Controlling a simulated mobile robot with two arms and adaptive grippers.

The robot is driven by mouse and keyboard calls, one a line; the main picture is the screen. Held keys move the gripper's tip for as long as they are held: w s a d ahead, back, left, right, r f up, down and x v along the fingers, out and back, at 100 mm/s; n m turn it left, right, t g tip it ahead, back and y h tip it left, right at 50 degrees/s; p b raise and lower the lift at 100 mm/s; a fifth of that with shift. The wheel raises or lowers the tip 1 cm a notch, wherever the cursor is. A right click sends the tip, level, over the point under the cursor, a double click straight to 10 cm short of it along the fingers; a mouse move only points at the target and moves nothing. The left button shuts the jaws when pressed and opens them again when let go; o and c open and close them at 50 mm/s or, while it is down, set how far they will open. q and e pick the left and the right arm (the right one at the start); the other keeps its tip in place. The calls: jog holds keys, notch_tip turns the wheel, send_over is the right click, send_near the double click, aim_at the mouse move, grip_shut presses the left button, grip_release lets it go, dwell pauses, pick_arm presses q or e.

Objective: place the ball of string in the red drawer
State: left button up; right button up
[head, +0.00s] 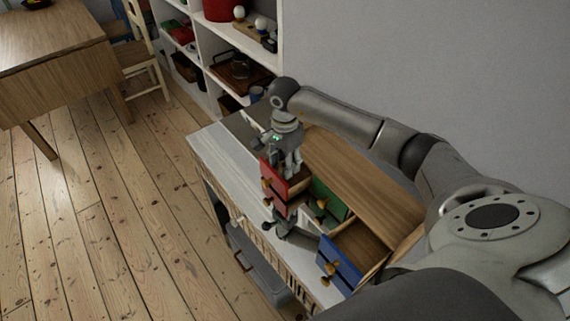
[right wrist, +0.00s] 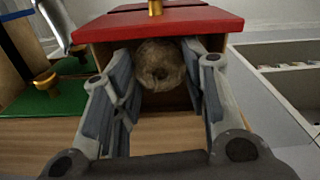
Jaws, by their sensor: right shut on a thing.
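The ball of string (right wrist: 159,65) is light brown and sits between the fingers of my right gripper (right wrist: 160,85) in the right wrist view. My right gripper (head: 291,168) is shut on it and points down at the open red drawer (head: 273,179) in the head view. The red drawer front (right wrist: 195,24) lies just beyond the ball in the wrist view; whether the ball touches the drawer floor is hidden. The ball cannot be made out in the head view. My left gripper (head: 292,231) is low beside the drawers; its jaws are unclear.
A green drawer (head: 328,199) and a blue drawer (head: 341,265) stand open in the same wooden cabinet (head: 360,180). The cabinet stands on a white-topped bench (head: 228,165) by the wall. White shelves (head: 210,62) and a wooden table (head: 50,40) stand farther off. Floorboards at left are clear.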

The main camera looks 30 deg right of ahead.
jog(key=shift+f, duration=0.95)
pick_arm(q)
jog(key=shift+a+r, duration=0.2)
jog(key=shift+a, duration=0.1)
pick_arm(e)
jog(key=shift+f, duration=0.2)
jog(key=o, duration=1)
pick_arm(q)
jog(key=shift+w+a+f, duration=0.1)
jog(key=shift+w+f, duration=0.05)
pick_arm(e)
jog(key=shift+r, duration=0.15)
